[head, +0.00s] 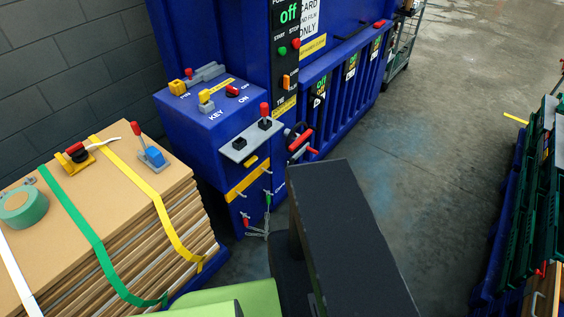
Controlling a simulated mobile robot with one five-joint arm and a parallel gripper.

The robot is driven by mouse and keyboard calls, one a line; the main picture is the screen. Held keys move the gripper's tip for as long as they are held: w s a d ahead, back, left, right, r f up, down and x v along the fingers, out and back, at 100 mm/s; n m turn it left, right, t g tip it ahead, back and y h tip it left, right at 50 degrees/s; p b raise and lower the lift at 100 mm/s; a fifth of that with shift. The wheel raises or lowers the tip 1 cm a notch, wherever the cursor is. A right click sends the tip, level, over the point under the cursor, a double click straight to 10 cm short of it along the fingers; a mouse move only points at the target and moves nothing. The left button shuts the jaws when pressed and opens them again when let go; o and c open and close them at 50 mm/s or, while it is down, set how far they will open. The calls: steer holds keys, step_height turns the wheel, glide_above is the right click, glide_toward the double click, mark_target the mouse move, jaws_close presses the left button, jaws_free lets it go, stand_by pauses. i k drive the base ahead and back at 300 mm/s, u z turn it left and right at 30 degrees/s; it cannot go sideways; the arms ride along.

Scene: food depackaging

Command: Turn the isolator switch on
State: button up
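A blue machine (215,38) stands at the upper middle. A panel display (289,13) reads "off" in green. A dark link of my arm rises in the lower middle, below and right of the control box. My gripper's fingers are not visible.
A grey plate with a red-topped lever (264,115) and a red-handled part (300,141) project from the machine's front. Strapped cardboard (120,190) with tape and tools stands left. Green crates (522,190) stand right. Concrete floor (430,130) is open between.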

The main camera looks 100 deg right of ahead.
mark_target(251, 159)
steer(key=u, duration=0.05)
steer(key=k, duration=0.1)
steer(key=z, duration=1.95)
steer(key=i, duration=0.6)
steer(key=z, duration=0.3)
steer(key=k, duration=0.6)
steer(key=u, duration=0.05)
